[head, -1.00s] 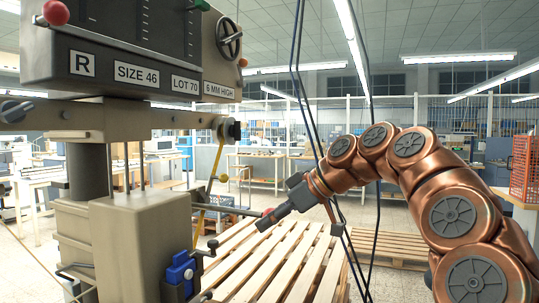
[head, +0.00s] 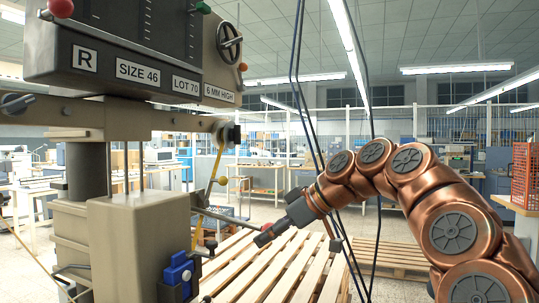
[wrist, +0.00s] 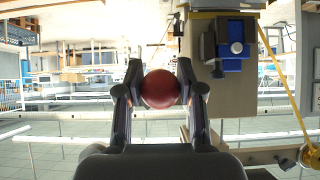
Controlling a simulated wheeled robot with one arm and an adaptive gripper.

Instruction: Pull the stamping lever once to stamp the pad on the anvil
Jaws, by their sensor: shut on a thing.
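The stamping lever is a thin grey rod (head: 232,217) that runs out to the right from the machine and slopes down to a red ball knob (head: 267,228). My gripper (head: 262,239) is at the rod's end, at the knob. In the wrist view the red knob (wrist: 160,89) sits between the two dark fingers of my gripper (wrist: 160,85), which touch it from both sides. The stamping machine (head: 130,225) fills the left of the head view. I cannot make out the anvil or the pad in either view.
A blue block with a small handle (head: 178,272) is on the machine's front; it also shows in the wrist view (wrist: 234,45). Yellow link arms (head: 219,165) are above the lever. A wooden pallet (head: 290,262) lies behind my gripper. Dark cables (head: 312,130) hang behind my arm.

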